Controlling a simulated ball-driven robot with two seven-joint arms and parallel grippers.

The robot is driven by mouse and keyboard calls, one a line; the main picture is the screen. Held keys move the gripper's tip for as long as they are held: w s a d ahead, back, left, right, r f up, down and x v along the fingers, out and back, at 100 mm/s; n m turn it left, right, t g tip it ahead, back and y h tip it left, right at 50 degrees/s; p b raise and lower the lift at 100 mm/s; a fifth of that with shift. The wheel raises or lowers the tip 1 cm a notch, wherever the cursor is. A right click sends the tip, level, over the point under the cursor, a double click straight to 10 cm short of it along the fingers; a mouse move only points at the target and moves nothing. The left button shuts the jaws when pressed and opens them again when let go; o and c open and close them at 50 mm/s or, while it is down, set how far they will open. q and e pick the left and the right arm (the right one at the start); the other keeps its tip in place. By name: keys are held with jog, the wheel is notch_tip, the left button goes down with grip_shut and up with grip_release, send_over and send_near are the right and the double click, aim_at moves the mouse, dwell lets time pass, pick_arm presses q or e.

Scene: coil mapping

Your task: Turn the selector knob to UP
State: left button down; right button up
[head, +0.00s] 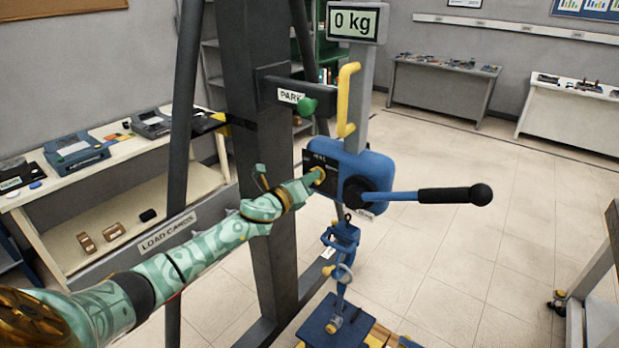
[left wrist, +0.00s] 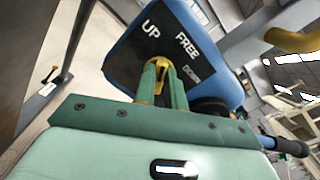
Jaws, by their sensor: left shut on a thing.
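The selector knob (left wrist: 161,68) is a small yellow knob on a black plate (left wrist: 174,41) lettered UP and FREE, with a third label too small to read. The plate is on the blue hoist body (head: 367,170). My left gripper (head: 316,178) reaches in from the left and is shut on the knob; in the left wrist view its green fingers (left wrist: 161,82) close around it. The fingers hide much of the knob, so I cannot tell exactly which label it points to. My right gripper is not in view.
A black-handled lever (head: 440,194) sticks out right from the hoist. A yellow hook-shaped bar (head: 347,100) rises above it, below a 0 kg display (head: 355,22). A dark column (head: 258,120) stands behind my left arm. Open tiled floor lies to the right.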

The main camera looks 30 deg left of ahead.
pick_arm(q)
jog(key=shift+n, duration=0.6)
jog(key=c, duration=1.5)
grip_release()
jog(key=shift+o, duration=0.2)
jog(key=shift+a, duration=0.1)
jog(key=s+a, duration=0.1)
jog(key=s, duration=1.5)
jog(key=shift+s+b, duration=0.2)
jog(key=shift+b, duration=0.25)
